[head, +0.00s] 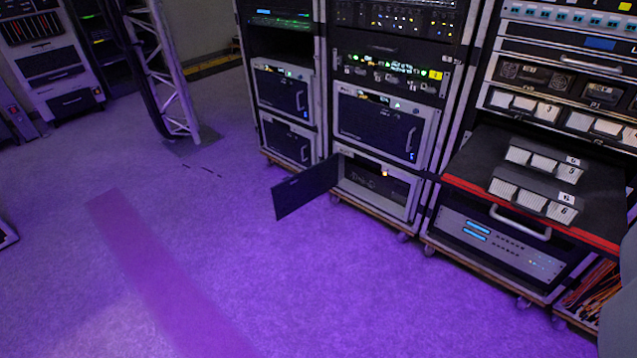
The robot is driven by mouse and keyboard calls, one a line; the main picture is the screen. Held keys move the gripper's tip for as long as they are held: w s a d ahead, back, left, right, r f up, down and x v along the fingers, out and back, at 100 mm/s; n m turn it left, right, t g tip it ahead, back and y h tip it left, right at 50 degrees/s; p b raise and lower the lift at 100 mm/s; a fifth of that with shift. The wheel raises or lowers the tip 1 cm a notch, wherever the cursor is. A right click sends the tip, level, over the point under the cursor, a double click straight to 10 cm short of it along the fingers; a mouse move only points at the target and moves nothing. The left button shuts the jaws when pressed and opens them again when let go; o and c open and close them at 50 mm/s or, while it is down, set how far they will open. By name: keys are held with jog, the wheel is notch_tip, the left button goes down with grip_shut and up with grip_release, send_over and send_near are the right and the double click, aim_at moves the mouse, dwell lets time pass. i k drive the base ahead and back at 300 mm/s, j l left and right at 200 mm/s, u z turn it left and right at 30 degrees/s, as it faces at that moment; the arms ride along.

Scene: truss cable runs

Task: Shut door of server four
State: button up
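A dark flat door (306,187) stands wide open on the lowest server (375,189) of the middle rack. It is hinged at that server's left side and sticks out to the front left over the floor. The server's inside shows dark, with a small orange light near its top. I cannot read a number that marks it as server four. The server above it (385,128) and the two at its left (285,92), (290,141) have their doors shut. My gripper's fingers are not in view.
A drawer unit (535,185) with a red edge juts out of the right rack. A grey shape (618,305) fills the lower right edge. A metal truss (165,75) stands back left. The purple-lit floor (270,280) in front is clear.

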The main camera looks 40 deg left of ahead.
aim_at(317, 179)
jog(key=j+z, duration=0.1)
jog(key=j, duration=0.7)
jog(key=j+z, duration=0.15)
jog(key=j, duration=0.7)
jog(key=j+z, duration=0.1)
jog(key=j, duration=0.7)
jog(key=j+z, duration=0.15)
jog(key=j, duration=0.65)
jog(key=k+j+z, duration=0.1)
jog(key=j, duration=0.7)
jog(key=k+j+z, duration=0.15)
jog(key=j, duration=0.65)
jog(key=k+j+z, duration=0.1)
jog(key=j, duration=0.7)
jog(key=k+j+z, duration=0.15)
jog(key=k+j, duration=0.15)
jog(key=j, duration=0.45)
